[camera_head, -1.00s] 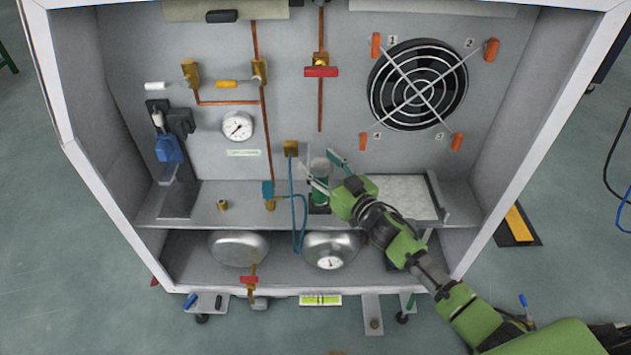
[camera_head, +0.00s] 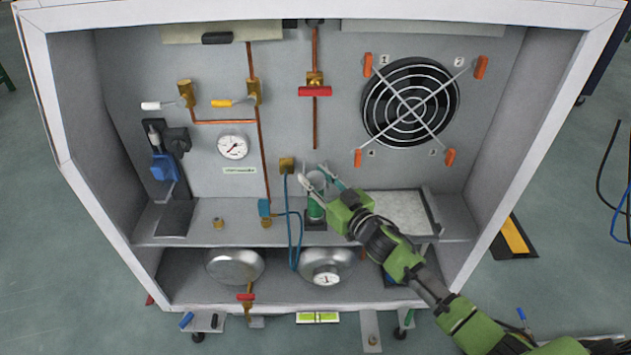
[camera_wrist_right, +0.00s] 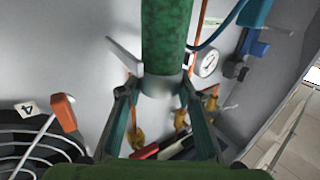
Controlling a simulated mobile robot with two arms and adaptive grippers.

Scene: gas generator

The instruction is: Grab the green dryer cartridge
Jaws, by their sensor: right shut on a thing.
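The green dryer cartridge (camera_head: 315,206) stands upright on the cabinet shelf, on a dark base, with a grey upper end. It also shows in the right wrist view (camera_wrist_right: 166,35), with a grey collar below the green part in that picture. My right gripper (camera_head: 320,178) reaches in from the lower right with its fingers on either side of the cartridge's upper end. In the right wrist view my right gripper (camera_wrist_right: 155,80) is shut on the grey collar. My left gripper is not in view.
A blue hose (camera_head: 297,235) runs close left of the cartridge. The fan (camera_head: 410,101) is on the back panel at right. A pale panel (camera_head: 400,213) lies right of the cartridge. Metal tanks (camera_head: 327,263) sit on the lower shelf. The left shelf has free room.

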